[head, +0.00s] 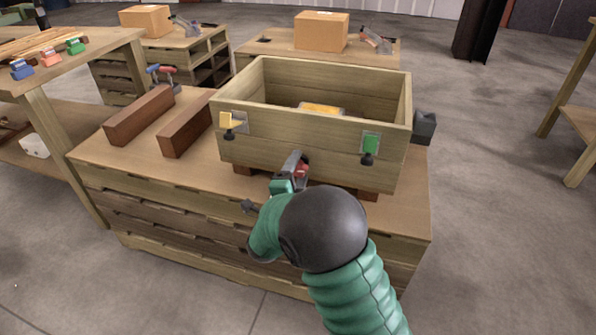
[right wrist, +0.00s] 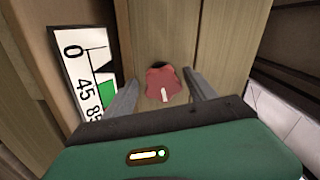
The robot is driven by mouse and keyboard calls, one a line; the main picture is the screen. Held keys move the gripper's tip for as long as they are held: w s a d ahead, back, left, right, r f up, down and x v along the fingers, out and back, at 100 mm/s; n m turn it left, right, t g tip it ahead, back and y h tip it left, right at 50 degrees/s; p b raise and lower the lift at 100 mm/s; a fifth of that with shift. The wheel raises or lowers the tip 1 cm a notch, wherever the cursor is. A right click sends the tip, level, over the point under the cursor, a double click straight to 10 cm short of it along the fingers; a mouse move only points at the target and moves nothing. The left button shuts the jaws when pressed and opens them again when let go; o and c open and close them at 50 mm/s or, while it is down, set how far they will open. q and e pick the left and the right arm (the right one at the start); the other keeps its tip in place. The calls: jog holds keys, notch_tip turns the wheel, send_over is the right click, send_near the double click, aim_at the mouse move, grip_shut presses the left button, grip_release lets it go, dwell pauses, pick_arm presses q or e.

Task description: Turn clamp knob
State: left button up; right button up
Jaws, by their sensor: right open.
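The red clamp knob (right wrist: 163,84) with a white pointer mark shows in the right wrist view, against a wooden surface. My right gripper (right wrist: 160,88) is open, with one grey finger on each side of the knob. I cannot tell whether the fingers touch it. A white dial plate (right wrist: 84,75) marked 0, 45 and 85, with a green wedge, is left of the knob. In the head view my right gripper (head: 294,165) is low in front of the wooden crate (head: 290,148), and part of the red knob (head: 302,169) shows beside it. My left gripper is not in view.
The crate stands on a wooden bench (head: 190,182), with a yellow item (head: 322,108) inside. Yellow (head: 231,119) and green (head: 371,141) plates are on its front. Dark red wooden blocks (head: 140,115) lie to the left. A dark grey box (head: 424,127) is at the crate's right.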

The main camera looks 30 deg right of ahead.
jog(key=shift+s+a+r, duration=0.1)
jog(key=shift+s+a, duration=0.05)
jog(key=shift+a, duration=0.1)
jog(key=p+v, duration=0.5)
jog(key=v, duration=1.1)
jog(key=shift+a, duration=0.15)
